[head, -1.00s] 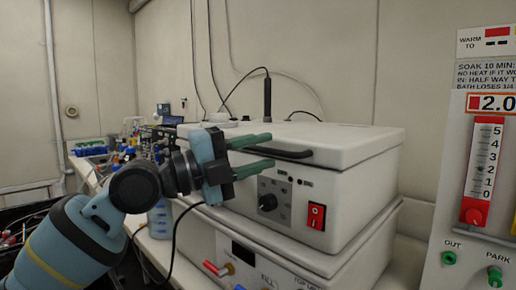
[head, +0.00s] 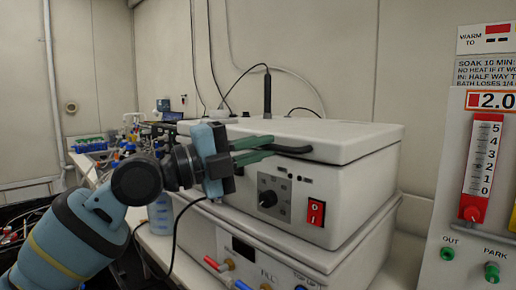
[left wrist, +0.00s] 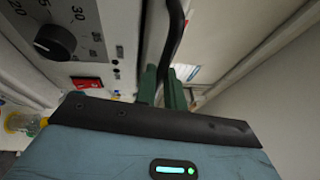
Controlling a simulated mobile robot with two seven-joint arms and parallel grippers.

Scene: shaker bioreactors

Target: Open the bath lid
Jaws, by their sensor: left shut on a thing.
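The bath (head: 290,200) is a white box with a knob and a red switch on its front. Its white lid (head: 340,139) lies flat on top, closed. A black bar handle (head: 298,150) runs along the lid's front edge. My left gripper (head: 268,148) has its green fingers shut on the handle near its left end. In the left wrist view the handle (left wrist: 173,35) passes between the green fingers (left wrist: 162,85). The part of the handle between the fingers is hidden. My right gripper is not in view.
A black probe (head: 267,95) with a cable stands behind the lid. The bath rests on a lower white unit (head: 250,255) with coloured fittings. A panel with a red scale (head: 480,165) is at the right. Bottles and racks crowd the bench at the left.

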